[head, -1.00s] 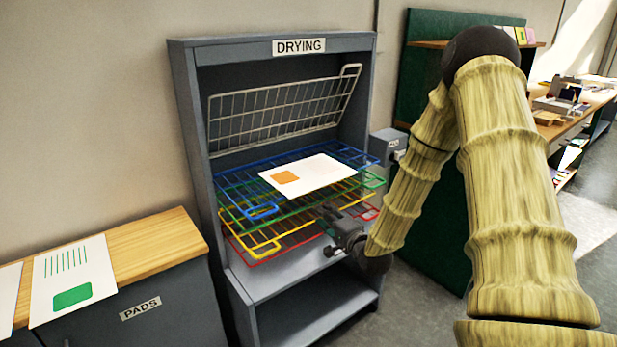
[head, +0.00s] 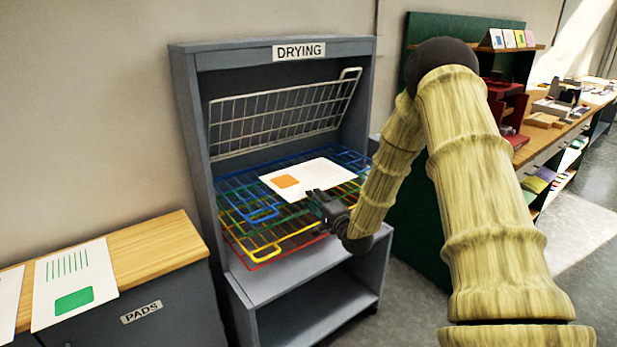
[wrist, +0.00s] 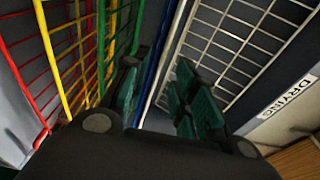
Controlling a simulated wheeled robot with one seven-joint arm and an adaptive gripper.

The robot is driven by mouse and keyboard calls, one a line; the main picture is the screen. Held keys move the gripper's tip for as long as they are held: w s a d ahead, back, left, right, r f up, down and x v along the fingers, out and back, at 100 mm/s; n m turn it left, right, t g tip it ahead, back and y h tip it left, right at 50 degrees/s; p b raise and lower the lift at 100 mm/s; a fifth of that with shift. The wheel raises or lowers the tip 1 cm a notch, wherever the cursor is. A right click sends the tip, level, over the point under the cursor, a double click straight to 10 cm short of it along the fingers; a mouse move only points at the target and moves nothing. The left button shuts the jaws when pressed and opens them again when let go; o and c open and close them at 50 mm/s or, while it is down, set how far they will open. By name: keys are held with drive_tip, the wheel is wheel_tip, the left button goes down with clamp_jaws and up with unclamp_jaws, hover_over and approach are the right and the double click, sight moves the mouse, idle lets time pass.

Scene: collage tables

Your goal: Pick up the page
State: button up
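The page (head: 318,174), white with an orange square and faint print, lies flat on the blue wire rack (head: 232,187) of the drying cabinet (head: 190,110). My gripper (head: 313,196) is at the page's near edge, overlapping it in the head view. In the wrist view my gripper (wrist: 158,85) has its two green-padded fingers spread apart. A thin pale strip beside the blue rack (wrist: 153,75) shows between them, seemingly the page edge-on. Whether either finger touches the page is hard to tell.
Green, yellow and red racks lie below the blue one. A grey wire rack (head: 285,112) is tilted up above it. A pads cabinet (head: 160,245) with other printed sheets (head: 75,283) stands left. A cluttered bench (head: 545,140) stands right.

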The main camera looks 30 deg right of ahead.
drive_tip(key=shift+w+d, duration=0.1)
drive_tip(key=shift+w, duration=1)
clamp_jaws()
